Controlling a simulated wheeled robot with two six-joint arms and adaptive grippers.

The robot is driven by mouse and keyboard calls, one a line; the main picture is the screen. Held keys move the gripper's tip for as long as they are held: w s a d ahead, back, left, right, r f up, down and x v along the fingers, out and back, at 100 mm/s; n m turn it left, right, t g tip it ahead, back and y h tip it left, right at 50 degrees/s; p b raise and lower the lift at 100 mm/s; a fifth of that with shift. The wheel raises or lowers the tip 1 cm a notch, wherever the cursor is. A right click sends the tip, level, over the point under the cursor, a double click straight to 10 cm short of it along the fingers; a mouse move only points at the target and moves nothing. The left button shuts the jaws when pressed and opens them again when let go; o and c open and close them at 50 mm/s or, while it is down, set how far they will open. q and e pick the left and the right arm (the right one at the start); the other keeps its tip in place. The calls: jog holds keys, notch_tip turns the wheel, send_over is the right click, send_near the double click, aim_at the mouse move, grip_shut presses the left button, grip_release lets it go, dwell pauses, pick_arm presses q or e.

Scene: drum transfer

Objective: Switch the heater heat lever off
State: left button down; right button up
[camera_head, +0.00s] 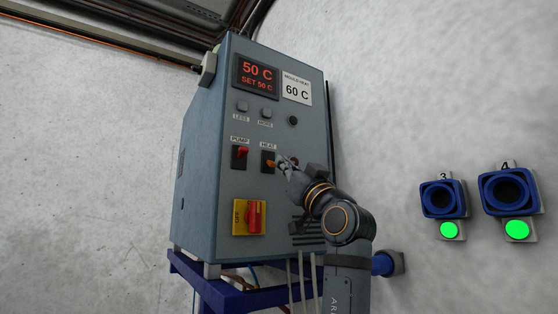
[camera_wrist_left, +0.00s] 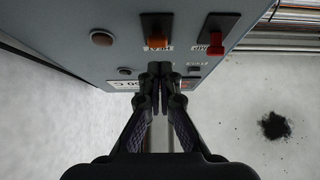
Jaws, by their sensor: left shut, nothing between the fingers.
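The heater (camera_head: 205,200) is a grey-blue cabinet on a blue stand. Its heat lever (camera_head: 270,164) is orange on a black plate, under the HEAT label. In the left wrist view the orange lever (camera_wrist_left: 158,42) shows upside down, just beyond the fingertips. My left gripper (camera_head: 284,162) is shut and empty, with its tips close to the right of the lever. It also shows in the left wrist view (camera_wrist_left: 160,68). I cannot tell whether the tips touch the lever or which way the lever is set. My right gripper is not in view.
The red pump lever (camera_head: 242,152) is left of the heat lever. A red rotary switch (camera_head: 255,217) on a yellow plate sits below. The display (camera_head: 256,76) reads 50 C. Blue sockets (camera_head: 443,199) with green lights are on the right wall. Cables hang below the cabinet.

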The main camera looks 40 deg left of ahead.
pick_arm(q)
jog(key=v, duration=0.8)
jog(key=shift+d+f, duration=0.15)
jog(key=shift+f, duration=0.05)
